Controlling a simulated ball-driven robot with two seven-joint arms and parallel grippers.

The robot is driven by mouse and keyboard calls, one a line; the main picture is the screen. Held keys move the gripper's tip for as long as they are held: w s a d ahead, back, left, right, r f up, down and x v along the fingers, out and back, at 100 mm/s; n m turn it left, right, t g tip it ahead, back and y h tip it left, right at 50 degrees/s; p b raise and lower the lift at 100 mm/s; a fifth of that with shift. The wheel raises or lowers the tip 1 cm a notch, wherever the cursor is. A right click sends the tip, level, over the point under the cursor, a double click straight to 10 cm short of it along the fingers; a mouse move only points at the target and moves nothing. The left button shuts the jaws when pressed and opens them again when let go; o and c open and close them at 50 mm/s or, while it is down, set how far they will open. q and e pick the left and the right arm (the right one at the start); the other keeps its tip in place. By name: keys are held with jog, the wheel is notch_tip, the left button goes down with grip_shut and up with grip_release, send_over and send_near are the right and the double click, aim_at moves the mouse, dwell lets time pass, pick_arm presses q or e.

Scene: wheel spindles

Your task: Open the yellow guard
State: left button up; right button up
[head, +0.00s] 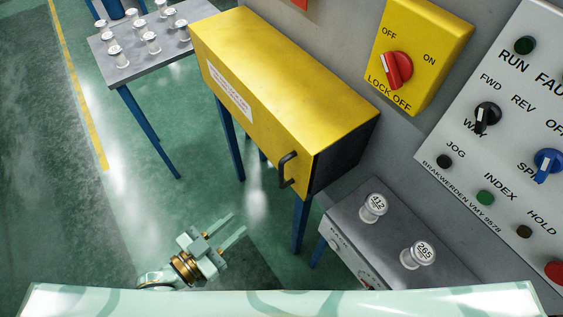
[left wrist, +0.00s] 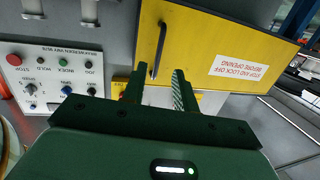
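The yellow guard (head: 275,85) is a long box-shaped cover on the machine, with a white label on its front. A black bar handle (head: 287,169) sits near its right end. The guard looks shut. In the left wrist view the guard (left wrist: 205,40) fills the upper middle, and its handle (left wrist: 159,50) stands just beyond the fingertips, roughly between them. My left gripper (head: 238,222) is below and left of the handle, its fingers apart and empty, not touching it. Its fingers also show in the left wrist view (left wrist: 157,82). My right gripper is out of view.
A yellow switch box (head: 430,50) with a red knob (head: 397,70) is on the wall. A grey control panel (head: 500,140) is at right. Spindles 412 (head: 374,207) and 265 (head: 418,254) stand on a grey top below. A table (head: 130,72) with several spindles is at upper left.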

aim_at(280, 176)
pick_arm(q)
jog(key=shift+t+h, duration=0.3)
jog(key=shift+t, duration=0.3)
jog(key=x, duration=0.5)
jog(key=r+b+x, duration=0.1)
jog(key=x, duration=0.5)
jog(key=r+x, duration=0.1)
jog(key=x, duration=0.4)
jog(key=shift+w+r+b, duration=0.2)
jog(key=shift+r+b, duration=0.05)
jog(key=shift+b, duration=0.1)
jog(key=shift+w+d, duration=0.25)
jog(key=shift+d, duration=0.1)
grip_shut()
